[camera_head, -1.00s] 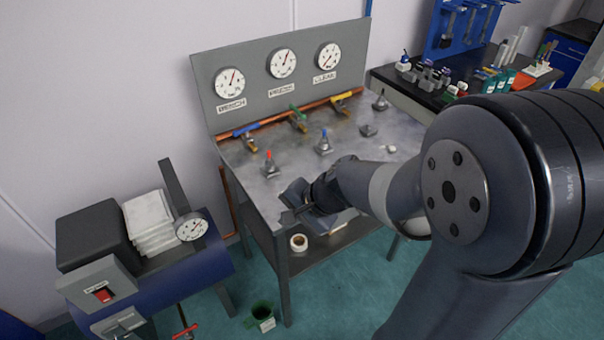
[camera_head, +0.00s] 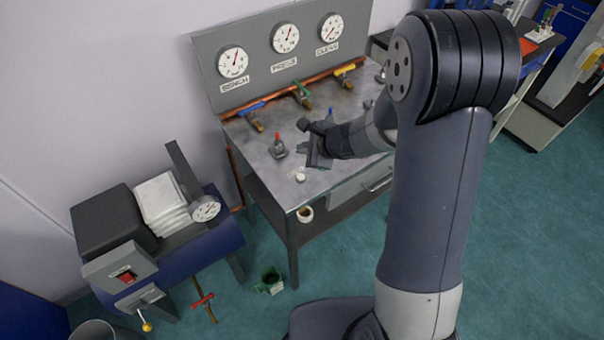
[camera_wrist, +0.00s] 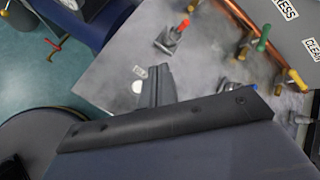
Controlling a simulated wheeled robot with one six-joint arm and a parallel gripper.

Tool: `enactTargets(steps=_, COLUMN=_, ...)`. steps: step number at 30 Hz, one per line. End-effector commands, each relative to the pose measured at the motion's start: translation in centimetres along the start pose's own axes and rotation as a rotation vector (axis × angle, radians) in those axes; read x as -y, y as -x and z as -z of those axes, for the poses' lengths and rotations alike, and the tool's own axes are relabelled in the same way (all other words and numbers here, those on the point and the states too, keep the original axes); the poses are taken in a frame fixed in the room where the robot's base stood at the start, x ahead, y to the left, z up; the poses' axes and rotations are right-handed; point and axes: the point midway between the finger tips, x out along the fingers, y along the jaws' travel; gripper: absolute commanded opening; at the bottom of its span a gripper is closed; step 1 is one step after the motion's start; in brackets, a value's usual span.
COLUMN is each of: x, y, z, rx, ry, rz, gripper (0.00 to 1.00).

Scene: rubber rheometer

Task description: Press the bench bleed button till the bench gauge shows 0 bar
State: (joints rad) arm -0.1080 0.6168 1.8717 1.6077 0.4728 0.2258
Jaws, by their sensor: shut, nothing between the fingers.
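The bench gauge (camera_head: 233,62) is the leftmost of three white dials on the upright grey panel, over the label BENCH. Its needle is too small to read surely. A small round white button (camera_head: 300,177), which I take for the bench bleed button, sits at the bench top's front left with a small label beside it. It also shows in the wrist view (camera_wrist: 138,87), just left of my fingers. My gripper (camera_head: 317,158) is shut and empty, above the bench, behind and right of the button in the head view. In the wrist view the fingers (camera_wrist: 154,72) look apart from the button.
A red-tipped toggle (camera_head: 278,148) stands left of my gripper; a blue-tipped one (camera_head: 329,114) stands behind it. Blue (camera_head: 250,108), green (camera_head: 302,89) and yellow (camera_head: 345,70) valve levers line the copper pipe. A blue machine with a small gauge (camera_head: 205,208) stands at left.

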Motion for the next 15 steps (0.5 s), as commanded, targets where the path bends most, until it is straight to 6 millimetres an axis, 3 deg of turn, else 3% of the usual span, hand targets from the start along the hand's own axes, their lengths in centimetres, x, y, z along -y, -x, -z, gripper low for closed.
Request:
enactTargets(steps=8, x=-0.4, y=-0.6, z=0.4, rx=0.000, ry=0.001, rz=-0.001, gripper=0.00)
enactTargets(steps=15, x=-1.8, y=-2.5, z=1.8, rx=0.000, ry=0.001, rz=-0.002, gripper=0.00)
